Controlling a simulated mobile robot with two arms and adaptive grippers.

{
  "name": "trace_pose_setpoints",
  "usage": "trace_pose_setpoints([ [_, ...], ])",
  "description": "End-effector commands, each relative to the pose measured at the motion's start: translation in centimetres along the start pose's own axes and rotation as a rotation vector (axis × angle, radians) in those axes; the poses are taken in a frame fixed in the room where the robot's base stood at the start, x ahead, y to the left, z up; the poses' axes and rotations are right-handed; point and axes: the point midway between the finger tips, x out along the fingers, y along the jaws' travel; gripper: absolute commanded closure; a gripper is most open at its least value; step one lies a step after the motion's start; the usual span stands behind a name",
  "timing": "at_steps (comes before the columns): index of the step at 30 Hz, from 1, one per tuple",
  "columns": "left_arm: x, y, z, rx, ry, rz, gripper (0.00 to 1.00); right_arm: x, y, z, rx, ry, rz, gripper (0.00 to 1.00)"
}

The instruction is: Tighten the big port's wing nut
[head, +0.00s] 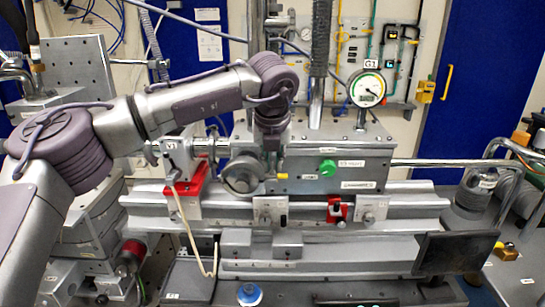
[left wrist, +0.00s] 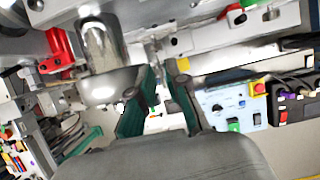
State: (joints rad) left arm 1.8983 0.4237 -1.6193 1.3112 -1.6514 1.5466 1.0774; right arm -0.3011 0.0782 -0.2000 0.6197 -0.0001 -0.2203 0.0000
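The big port looks to be the round silver metal fitting (head: 243,174) on the front left of the grey chamber box (head: 335,165). In the left wrist view it is the shiny rounded cylinder (left wrist: 104,62). My left gripper (head: 270,145) reaches down close beside it, with its fingers largely hidden in the head view. In the left wrist view the left gripper's (left wrist: 163,75) two green-padded fingers stand apart, with no object clearly held between them. Small metal parts show beyond the fingertips, but I cannot make out the wing nut. My right gripper is not in view.
A round gauge (head: 367,89) stands on the chamber's right, and a green knob (head: 328,168) is on its front. A red bracket (head: 187,192) sits left of the port. A dark monitor-like panel (head: 456,252) stands at the lower right. Rails (head: 400,202) run beneath the chamber.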

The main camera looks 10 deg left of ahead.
Motion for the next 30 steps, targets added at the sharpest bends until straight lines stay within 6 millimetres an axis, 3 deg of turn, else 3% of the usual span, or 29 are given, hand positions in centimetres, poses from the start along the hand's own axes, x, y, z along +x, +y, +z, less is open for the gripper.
trace_pose_setpoints([
  [8,0.2,0.0,0.0,0.0,-0.001,-0.001,0.85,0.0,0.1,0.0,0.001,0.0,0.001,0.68],
  [11,0.1,0.0,0.0,0.0,0.0,-0.001,1.0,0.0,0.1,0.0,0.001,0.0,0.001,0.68],
  [30,0.4,0.2,-0.1,0.108,0.001,-0.048,1.0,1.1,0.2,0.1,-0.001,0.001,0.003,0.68],
])
